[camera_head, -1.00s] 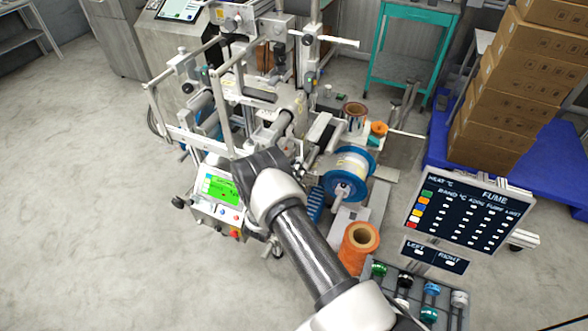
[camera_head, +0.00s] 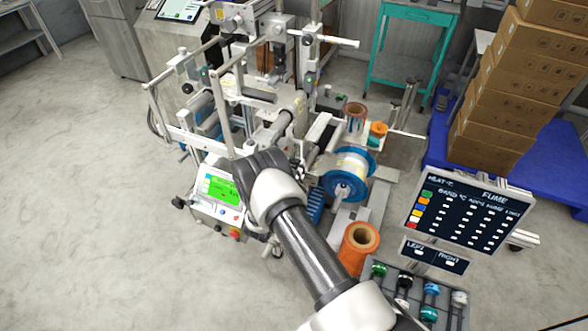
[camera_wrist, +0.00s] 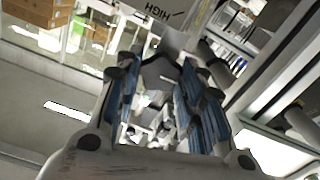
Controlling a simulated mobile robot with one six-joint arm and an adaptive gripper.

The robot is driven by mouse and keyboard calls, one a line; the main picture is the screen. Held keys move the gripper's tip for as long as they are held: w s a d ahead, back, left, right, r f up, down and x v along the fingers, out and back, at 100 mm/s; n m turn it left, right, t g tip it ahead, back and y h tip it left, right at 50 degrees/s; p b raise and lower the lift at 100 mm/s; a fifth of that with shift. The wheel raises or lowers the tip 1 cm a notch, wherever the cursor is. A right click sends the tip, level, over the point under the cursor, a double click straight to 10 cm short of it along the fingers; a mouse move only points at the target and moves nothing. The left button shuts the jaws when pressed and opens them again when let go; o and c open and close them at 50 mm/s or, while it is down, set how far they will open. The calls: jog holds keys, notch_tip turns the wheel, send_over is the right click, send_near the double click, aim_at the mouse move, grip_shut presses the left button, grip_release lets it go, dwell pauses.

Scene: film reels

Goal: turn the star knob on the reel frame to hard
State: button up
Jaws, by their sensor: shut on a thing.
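The reel frame (camera_head: 272,97) is a pale machine with rollers and posts in the middle of the head view. My gripper (camera_wrist: 158,66) shows in the wrist view, its two blue-padded fingers closed around a small grey piece, the star knob (camera_wrist: 162,74), whose shape is mostly covered by the fingertips. A white plate (camera_wrist: 150,14) with the printed word HIGH and a dark mark lies just beyond the fingertips. In the head view my own wrist hides the fingers and the knob against the frame.
A control box with a green screen (camera_head: 221,188) is left of my wrist. A blue-flanged reel (camera_head: 347,177) and an orange spool (camera_head: 359,246) are to the right. A monitor (camera_head: 466,212) stands further right, near stacked cartons (camera_head: 505,95). The floor at left is clear.

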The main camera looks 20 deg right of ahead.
jog(key=o, duration=1.1)
jog(key=shift+c, duration=0.2)
jog(key=v, duration=1.2)
jog(key=shift+r, duration=0.15)
